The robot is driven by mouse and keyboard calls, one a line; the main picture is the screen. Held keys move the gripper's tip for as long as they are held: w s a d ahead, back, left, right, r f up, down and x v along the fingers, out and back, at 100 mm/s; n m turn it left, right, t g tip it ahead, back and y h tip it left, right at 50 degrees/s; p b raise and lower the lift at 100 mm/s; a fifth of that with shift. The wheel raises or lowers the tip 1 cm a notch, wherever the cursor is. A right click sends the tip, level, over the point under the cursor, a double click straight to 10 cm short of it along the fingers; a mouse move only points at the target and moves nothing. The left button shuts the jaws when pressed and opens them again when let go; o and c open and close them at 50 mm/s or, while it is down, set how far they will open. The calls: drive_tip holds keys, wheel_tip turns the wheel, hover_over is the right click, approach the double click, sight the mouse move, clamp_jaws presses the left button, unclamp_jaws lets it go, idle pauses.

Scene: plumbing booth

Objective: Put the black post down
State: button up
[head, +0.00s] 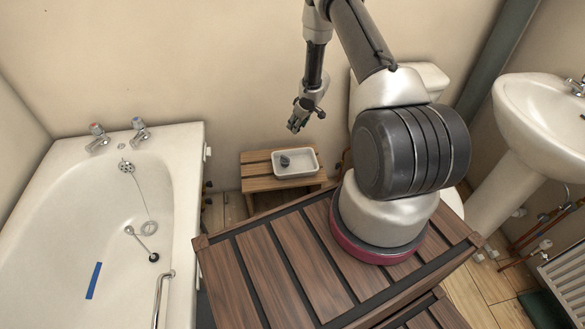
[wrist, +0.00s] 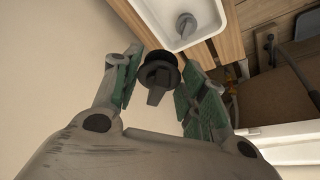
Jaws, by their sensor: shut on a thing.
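In the head view the post is too small to make out clearly.
The wooden stool (head: 257,184) bears a white tray (head: 314,169) with a grey piece (head: 285,161) inside. The tray (wrist: 150,18) tops the wrist view. The bathtub (head: 185,190) stands left, a slatted bench (head: 262,280) in front, the basin (head: 530,115) right. A toilet stands behind my arm.

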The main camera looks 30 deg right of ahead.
drive_tip(key=s+d+f+n, duration=0.1)
drive_tip(key=s+d+f, duration=0.15)
drive_tip(key=f, duration=0.65)
hover_over(305, 166)
wheel_tip(305, 166, down, 5)
drive_tip(key=shift+d+f, duration=0.1)
drive_tip(key=shift+f, duration=2.45)
drive_tip(key=shift+f, duration=0.15)
drive_tip(key=o, duration=0.7)
